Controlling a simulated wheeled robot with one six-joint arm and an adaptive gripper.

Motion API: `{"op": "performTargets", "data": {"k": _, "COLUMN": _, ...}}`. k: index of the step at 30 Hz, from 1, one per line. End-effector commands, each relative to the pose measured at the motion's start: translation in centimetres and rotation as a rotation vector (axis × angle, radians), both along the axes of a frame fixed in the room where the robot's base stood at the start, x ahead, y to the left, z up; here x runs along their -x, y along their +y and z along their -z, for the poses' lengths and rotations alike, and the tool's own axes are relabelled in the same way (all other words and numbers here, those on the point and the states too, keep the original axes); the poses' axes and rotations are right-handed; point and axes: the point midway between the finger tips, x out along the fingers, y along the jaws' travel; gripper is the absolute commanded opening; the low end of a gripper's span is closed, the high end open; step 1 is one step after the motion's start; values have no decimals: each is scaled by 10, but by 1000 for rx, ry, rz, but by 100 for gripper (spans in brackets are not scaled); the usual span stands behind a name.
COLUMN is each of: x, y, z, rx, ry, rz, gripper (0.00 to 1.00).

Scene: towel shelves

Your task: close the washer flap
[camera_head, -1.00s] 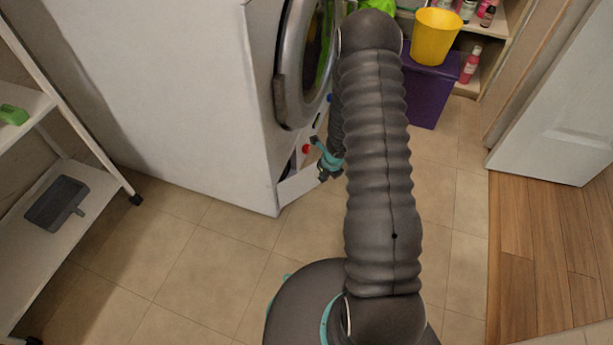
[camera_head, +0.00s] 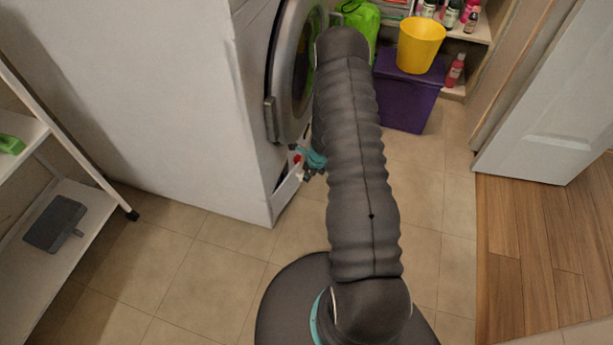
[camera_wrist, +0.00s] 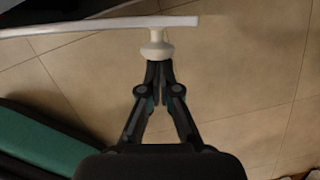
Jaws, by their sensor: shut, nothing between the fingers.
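The white washer (camera_head: 150,90) stands at the left in the head view, with its round grey-rimmed door (camera_head: 290,75) on the front. The washer flap (camera_head: 287,194) is a white panel low on the front, standing out from it with a dark gap behind. My gripper (camera_head: 313,160) is beside it, mostly hidden by my arm. In the wrist view, my gripper (camera_wrist: 158,66) is shut and empty, its tips at a cream round knob (camera_wrist: 156,43) and seeming to touch it. The knob sits on a thin white strip (camera_wrist: 90,24), apparently the flap's edge.
A white shelf rack (camera_head: 85,210) with a grey dustpan-like item (camera_head: 55,223) stands left. A purple box (camera_head: 405,100) and yellow bucket (camera_head: 421,45) are behind my arm. A white door (camera_head: 550,100) is at right. Tiled floor is clear around my base.

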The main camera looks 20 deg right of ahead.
Motion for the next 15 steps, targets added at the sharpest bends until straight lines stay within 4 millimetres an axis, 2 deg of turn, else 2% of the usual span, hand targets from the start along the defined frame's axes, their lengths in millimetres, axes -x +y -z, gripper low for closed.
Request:
{"op": "performTargets", "data": {"k": 8, "x": 1, "y": -1, "z": 1, "rx": 0, "ry": 0, "rz": 1, "gripper": 0}}
{"op": "performTargets", "data": {"k": 15, "x": 16, "y": -18, "z": 4, "rx": 0, "ry": -1, "rz": 4, "gripper": 0}}
